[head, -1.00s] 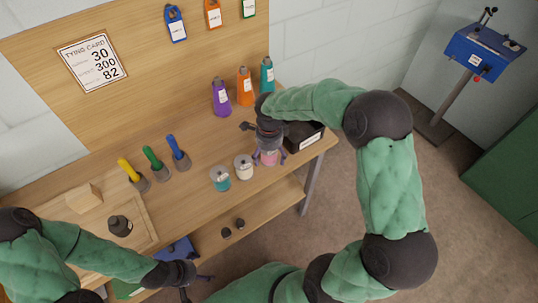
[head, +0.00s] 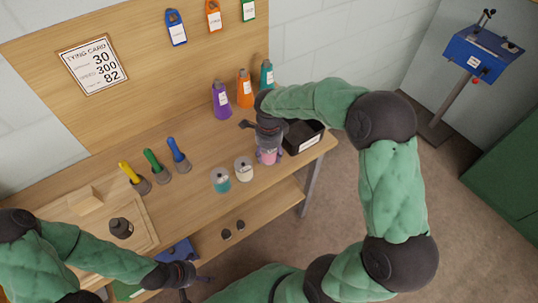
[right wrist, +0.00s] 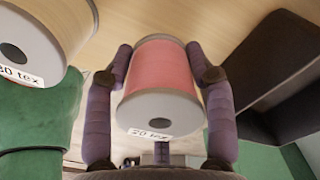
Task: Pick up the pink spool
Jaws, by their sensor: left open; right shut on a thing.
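The pink spool (head: 267,156) is at the right part of the wooden bench, under my right gripper (head: 268,150). In the right wrist view the pink spool (right wrist: 157,80) sits between the two purple fingers of my right gripper (right wrist: 165,75), which are shut on its sides. I cannot tell whether the spool touches the bench. My left gripper (head: 190,284) is open and empty, low in front of the bench. A white spool (head: 243,169) and a teal spool (head: 221,180) stand to the left of the pink one.
A black open bin (head: 304,138) stands just right of the pink spool. Purple (head: 221,101), orange (head: 245,90) and teal (head: 266,76) bottles stand behind. Yellow, green and blue-handled tools (head: 178,154) stand left. In the wrist view a cream spool (right wrist: 45,35) is close by on the left.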

